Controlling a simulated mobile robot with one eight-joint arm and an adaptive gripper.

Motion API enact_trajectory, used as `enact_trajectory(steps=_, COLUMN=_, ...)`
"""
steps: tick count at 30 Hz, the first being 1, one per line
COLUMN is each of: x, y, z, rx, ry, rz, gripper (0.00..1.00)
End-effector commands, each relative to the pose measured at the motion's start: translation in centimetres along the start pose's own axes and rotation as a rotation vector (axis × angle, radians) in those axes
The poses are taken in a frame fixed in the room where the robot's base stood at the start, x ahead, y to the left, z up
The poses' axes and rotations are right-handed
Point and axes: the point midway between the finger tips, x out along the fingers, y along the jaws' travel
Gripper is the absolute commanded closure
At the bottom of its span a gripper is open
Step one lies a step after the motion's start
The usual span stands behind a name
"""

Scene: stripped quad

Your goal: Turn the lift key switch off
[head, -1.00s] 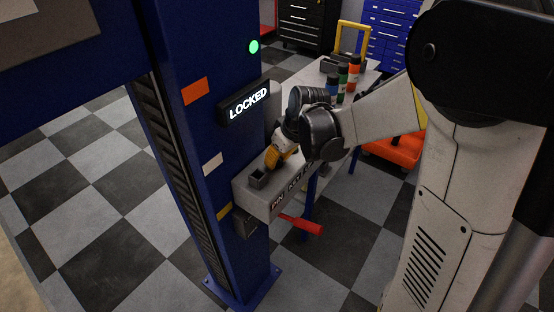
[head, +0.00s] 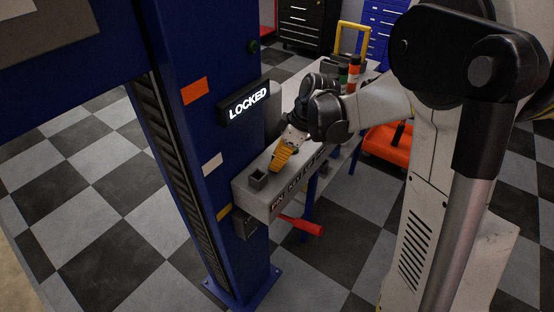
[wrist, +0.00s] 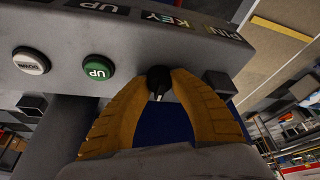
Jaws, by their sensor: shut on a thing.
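The lift key switch (wrist: 159,92) is a small black knob with a pale mark, on the grey control box under the KEY label in the wrist view. My gripper (wrist: 161,74) has its two yellow fingers closed around the knob from both sides. In the head view my gripper (head: 276,169) reaches the top of the grey control box (head: 262,198) on the blue lift post. There the key switch is hidden by the fingers.
A green UP button (wrist: 98,69) and a white DOWN button (wrist: 32,61) sit beside the switch. A red lever (head: 302,226) sticks out below the box.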

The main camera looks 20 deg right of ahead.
Motion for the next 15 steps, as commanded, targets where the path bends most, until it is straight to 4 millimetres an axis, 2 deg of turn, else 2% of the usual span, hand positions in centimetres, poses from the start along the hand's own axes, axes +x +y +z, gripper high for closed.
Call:
enact_trajectory(steps=11, x=0.06, y=-0.06, z=0.04, rx=-0.005, ry=-0.001, rz=-0.003, gripper=1.00)
enact_trajectory(steps=12, x=0.06, y=-0.06, z=0.04, rx=-0.005, ry=-0.001, rz=-0.003, gripper=0.70)
enact_trajectory(steps=14, x=0.06, y=-0.05, z=0.03, rx=-0.005, ry=-0.001, rz=-0.003, gripper=0.52)
enact_trajectory(steps=15, x=0.06, y=-0.05, z=0.03, rx=-0.005, ry=-0.001, rz=-0.003, gripper=0.50)
